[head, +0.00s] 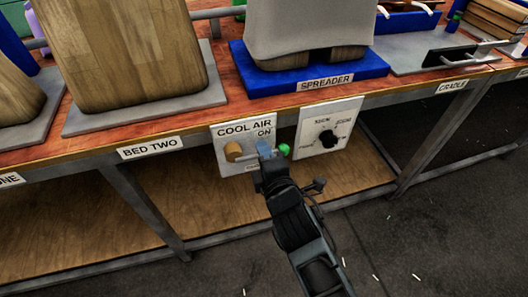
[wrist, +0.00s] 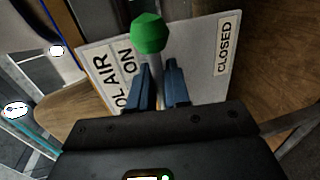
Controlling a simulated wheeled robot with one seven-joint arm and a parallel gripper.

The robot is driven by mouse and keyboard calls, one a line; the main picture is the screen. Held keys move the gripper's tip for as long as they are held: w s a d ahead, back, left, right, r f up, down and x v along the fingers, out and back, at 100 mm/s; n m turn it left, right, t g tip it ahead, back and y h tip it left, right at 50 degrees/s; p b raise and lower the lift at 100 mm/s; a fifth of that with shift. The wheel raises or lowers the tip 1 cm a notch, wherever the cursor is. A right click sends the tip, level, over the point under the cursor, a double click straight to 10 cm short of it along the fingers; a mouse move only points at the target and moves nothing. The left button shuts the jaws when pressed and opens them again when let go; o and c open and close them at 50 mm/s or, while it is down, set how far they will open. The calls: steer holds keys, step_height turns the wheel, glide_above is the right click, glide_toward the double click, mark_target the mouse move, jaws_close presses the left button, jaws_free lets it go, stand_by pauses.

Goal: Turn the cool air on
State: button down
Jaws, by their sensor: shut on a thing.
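The cool air panel (head: 218,134) is a pale plate on the bench front, marked COOL AIR and ON, with a lower label partly hidden. In the wrist view the panel (wrist: 196,70) shows a CLOSED label. A round tan piece (head: 233,151) sits at its left. A lever with a green ball end (head: 284,149) sticks out to the right; its green end also shows in the wrist view (wrist: 150,33). My gripper (head: 264,147) has its blue fingers on either side of the lever's grey stem, shut on it behind the ball. The fingers hide part of the stem.
A second panel with a black dial (head: 328,139) is close to the right of my gripper. A wooden lower shelf (head: 210,215) lies below.

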steer(key=c, duration=1.3)
jaws_free()
steer(key=shift+s, duration=0.1)
steer(key=v, duration=0.7)
steer(key=shift+s+p, duration=0.3)
steer(key=shift+p, duration=0.1)
steer(key=shift+d+r, duration=0.1)
steer(key=shift+r, duration=0.05)
